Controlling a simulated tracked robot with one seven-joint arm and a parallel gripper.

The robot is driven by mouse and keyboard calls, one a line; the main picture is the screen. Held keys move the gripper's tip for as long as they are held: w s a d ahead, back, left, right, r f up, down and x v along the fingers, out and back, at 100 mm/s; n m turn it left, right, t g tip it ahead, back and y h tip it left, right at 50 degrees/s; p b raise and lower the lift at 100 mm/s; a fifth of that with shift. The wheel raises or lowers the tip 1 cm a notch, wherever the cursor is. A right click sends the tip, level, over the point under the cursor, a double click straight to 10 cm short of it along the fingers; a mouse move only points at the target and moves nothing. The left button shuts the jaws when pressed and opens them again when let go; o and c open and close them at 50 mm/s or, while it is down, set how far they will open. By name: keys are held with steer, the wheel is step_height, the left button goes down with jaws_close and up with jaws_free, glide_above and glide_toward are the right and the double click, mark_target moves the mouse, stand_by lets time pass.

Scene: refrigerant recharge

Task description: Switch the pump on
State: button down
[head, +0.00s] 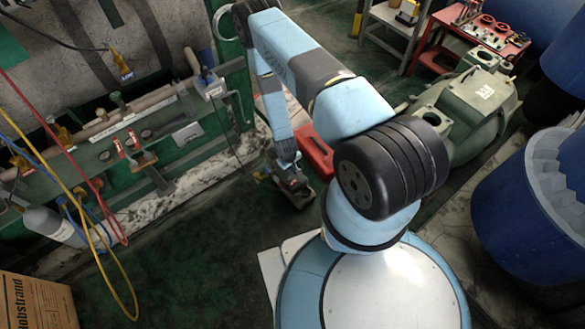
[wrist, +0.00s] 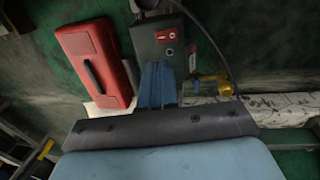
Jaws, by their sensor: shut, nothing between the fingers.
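The pump (wrist: 146,40) is a dark grey box with a small red switch (wrist: 166,36) and a round dark knob or port below it. It also shows in the head view (head: 298,197), low on the floor, partly covered by my arm's end. My gripper (wrist: 158,66) shows as blue fingers held together and empty, in front of the pump's lower face, just left of and below the switch in the wrist view. I cannot tell whether the fingertips touch the pump. In the head view my gripper (head: 288,168) reaches down over the pump.
A red case (wrist: 92,62) lies close to the left of the pump in the wrist view. A brass-yellow fitting (wrist: 213,86) and a dark hose are at its right. The green pipe frame (head: 150,140) with gauges stands left; green floor (head: 200,270) is clear nearer my base.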

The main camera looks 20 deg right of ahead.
mark_target(295, 182)
steer(key=f, duration=0.3)
steer(key=d+f, duration=0.1)
steer(key=f, duration=0.7)
steer(key=shift+w+d, duration=0.25)
steer(key=shift+a+f, duration=0.15)
steer(key=shift+d, duration=0.2)
steer(key=shift+s, duration=0.1)
